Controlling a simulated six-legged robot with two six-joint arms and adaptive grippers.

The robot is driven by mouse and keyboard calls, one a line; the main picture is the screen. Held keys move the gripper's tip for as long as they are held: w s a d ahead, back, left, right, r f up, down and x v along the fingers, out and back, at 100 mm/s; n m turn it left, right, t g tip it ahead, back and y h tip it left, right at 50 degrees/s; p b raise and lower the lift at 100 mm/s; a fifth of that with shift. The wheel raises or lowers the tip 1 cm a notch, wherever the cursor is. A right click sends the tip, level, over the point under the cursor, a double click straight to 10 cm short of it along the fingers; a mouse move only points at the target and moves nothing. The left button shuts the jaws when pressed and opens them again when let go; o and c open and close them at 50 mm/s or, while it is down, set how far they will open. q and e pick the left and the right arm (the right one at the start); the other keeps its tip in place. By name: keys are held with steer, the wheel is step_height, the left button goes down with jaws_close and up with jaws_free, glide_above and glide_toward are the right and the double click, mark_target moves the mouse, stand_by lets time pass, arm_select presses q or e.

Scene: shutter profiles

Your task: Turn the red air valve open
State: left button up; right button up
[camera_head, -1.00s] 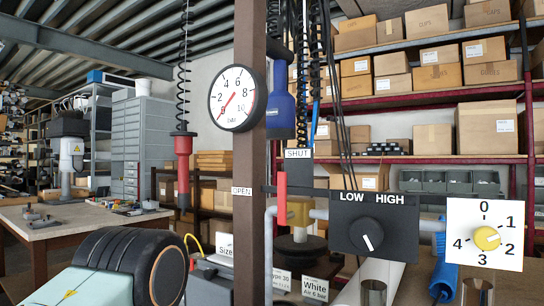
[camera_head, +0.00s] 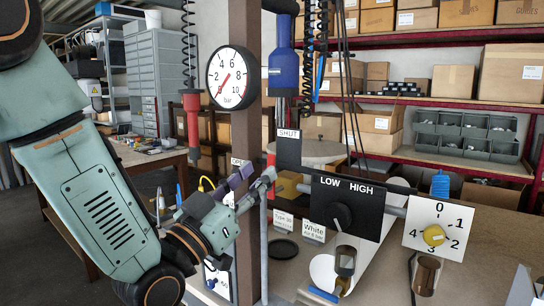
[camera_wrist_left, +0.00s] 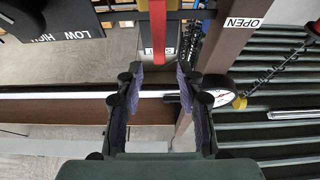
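The OPEN label (camera_head: 237,161) on the post is partly covered. My left gripper (camera_head: 256,186) comes in from the left in front of the post, with its tips near the lever. In the left wrist view my left gripper (camera_wrist_left: 159,80) is open, its purple pads apart, and the red lever (camera_wrist_left: 158,32) lies beyond and between the tips. No contact can be made out. My right gripper is not in view.
A pressure gauge (camera_head: 235,77) is on the brown post (camera_head: 246,240). A black LOW/HIGH knob panel (camera_head: 345,208) and a white dial with a yellow knob (camera_head: 438,228) stand to the right. A red tool (camera_head: 191,115) and a blue tool (camera_head: 283,70) hang above.

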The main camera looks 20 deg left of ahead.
mark_target(270, 161)
arm_select(q)
steer(key=x, duration=0.4)
steer(key=shift+d+p, duration=0.2)
steer(key=shift+p, duration=0.15)
steer(key=shift+w+a+r, duration=0.15)
steer(key=shift+w+a, duration=0.1)
steer(key=shift+w, duration=0.35)
steer(key=shift+w+d, duration=0.1)
steer(key=shift+w+d+r, duration=0.1)
steer(key=shift+d, duration=0.35)
steer(key=shift+a, duration=0.35)
steer(key=c, duration=0.4)
steer(key=shift+d, duration=0.15)
jaws_close()
